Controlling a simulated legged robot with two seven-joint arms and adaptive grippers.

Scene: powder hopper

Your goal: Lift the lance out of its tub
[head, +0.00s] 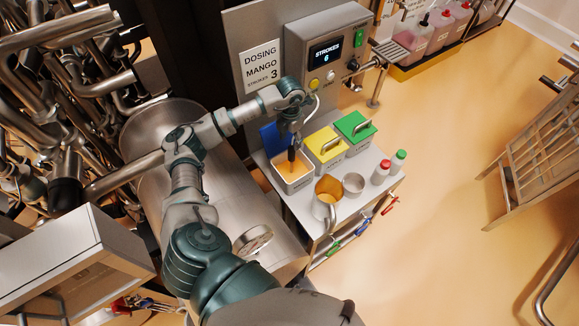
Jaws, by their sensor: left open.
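The tub (291,187) is a pale open box holding orange powder or liquid, on the small bench at centre. A dark, slim upright part that looks like the lance (292,155) stands in it, its lower end at the orange contents. My left gripper (294,139) comes down from above, right over the tub, with its fingers open around or just beside the lance's top. I cannot tell whether they touch it. The wrist hides part of the lance's upper end. My right gripper is not in view.
A blue lid (270,139) stands behind the tub. Yellow-lidded (325,146) and green-lidded (355,127) tubs stand to its right.

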